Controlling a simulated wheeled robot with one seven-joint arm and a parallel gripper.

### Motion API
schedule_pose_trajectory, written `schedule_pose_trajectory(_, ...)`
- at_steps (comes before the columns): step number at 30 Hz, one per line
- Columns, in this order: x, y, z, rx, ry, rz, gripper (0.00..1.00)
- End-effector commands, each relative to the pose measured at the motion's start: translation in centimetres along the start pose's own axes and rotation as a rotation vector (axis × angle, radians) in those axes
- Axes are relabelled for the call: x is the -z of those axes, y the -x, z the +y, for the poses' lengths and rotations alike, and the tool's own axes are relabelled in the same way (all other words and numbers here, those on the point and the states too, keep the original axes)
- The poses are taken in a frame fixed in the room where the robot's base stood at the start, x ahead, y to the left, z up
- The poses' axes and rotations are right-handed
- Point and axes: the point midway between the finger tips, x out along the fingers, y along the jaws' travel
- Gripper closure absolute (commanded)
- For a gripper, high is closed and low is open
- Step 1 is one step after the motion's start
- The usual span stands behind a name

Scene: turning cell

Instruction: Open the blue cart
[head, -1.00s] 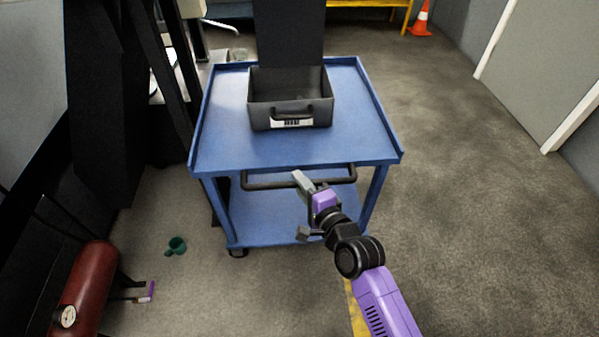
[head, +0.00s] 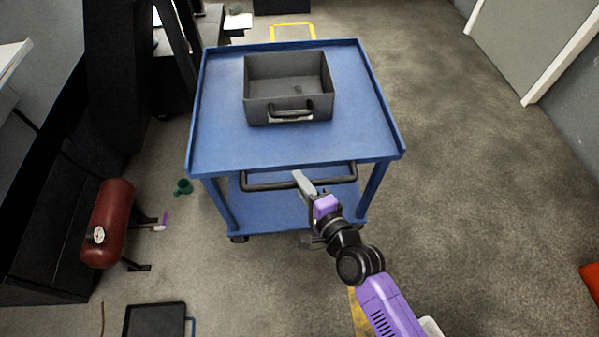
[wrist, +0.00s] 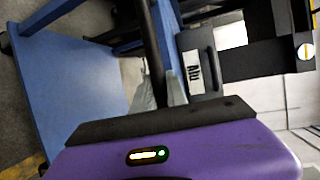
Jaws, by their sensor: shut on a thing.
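The blue cart (head: 230,140) stands in front of me, with a flat railed top and a lower shelf. Its dark bar handle (head: 265,187) runs along the near side, below the top. My gripper (head: 305,183) is shut on this handle, right of its middle. The wrist view also shows the cart's blue surface (wrist: 75,85) and the dark handle (wrist: 152,45) beside the grey fingers. The exact contact is partly hidden by the gripper body.
A grey bin (head: 258,110) with a front handle sits on the cart top. A red tank (head: 108,222), a green cup (head: 183,187) and a black flat item (head: 155,321) lie at left. An orange object (head: 591,281) shows at the right edge.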

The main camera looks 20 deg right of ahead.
Motion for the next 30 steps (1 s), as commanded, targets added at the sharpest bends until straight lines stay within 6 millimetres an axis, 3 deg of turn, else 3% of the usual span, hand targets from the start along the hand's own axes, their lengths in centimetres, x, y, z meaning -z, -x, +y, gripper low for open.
schedule_pose_trajectory(17,-0.13,0.67,0.33,-0.003,0.001,0.002,1.0)
schedule_pose_trajectory(18,-0.13,0.66,0.33,-0.003,0.001,0.002,0.8)
schedule_pose_trajectory(21,-0.15,0.65,0.29,-0.002,0.001,0.002,0.6)
schedule_pose_trajectory(30,-0.22,0.65,0.18,-0.001,0.0,0.001,0.6)
